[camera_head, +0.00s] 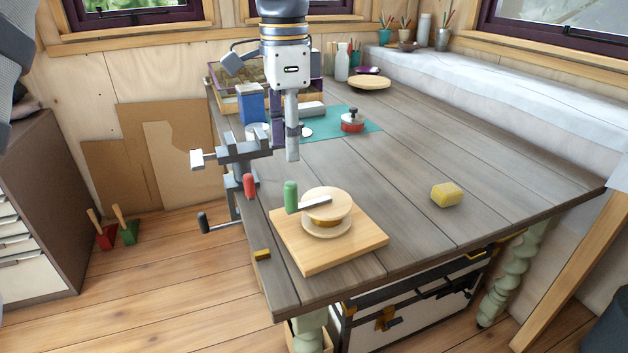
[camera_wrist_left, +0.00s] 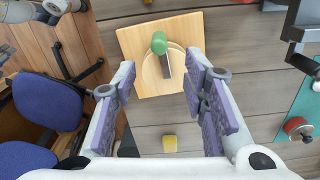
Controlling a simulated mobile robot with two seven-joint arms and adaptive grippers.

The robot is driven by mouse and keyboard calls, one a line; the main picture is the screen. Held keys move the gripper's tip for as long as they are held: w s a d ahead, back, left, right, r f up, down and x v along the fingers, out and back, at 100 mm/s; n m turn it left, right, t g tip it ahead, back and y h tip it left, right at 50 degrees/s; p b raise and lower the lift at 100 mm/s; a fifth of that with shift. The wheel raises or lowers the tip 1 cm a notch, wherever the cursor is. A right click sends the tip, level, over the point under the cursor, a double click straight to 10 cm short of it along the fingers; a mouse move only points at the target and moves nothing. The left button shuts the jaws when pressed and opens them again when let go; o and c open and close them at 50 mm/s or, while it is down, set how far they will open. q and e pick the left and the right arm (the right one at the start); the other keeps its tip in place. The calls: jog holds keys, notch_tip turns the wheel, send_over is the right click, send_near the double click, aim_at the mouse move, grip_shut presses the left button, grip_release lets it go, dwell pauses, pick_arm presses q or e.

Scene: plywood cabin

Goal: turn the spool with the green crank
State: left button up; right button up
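The spool (camera_head: 328,206) is pale wood and stands upright on a square wooden board (camera_head: 355,244) near the table's front left corner. Its crank is a grey arm (camera_head: 316,202) across the top with an upright green handle (camera_head: 291,195) at the left end. My left gripper (camera_head: 292,142) points down above the table, beyond the spool in the head view and apart from it. In the left wrist view its padded fingers (camera_wrist_left: 160,82) are spread and empty, with the green handle (camera_wrist_left: 159,42) seen beyond the gap between them. My right gripper is not in view.
A grey vise (camera_head: 240,148) sits on the table's left edge, with a red peg-like part (camera_head: 249,186) close to the board. A yellow block (camera_head: 446,195) lies to the right. A red pot (camera_head: 352,120) stands on a teal mat.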

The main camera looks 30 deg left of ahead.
aim_at(291, 191)
pick_arm(q)
notch_tip(291, 191, down, 10)
jog(key=shift+s+f, duration=0.1)
jog(key=shift+f, duration=0.05)
grip_shut()
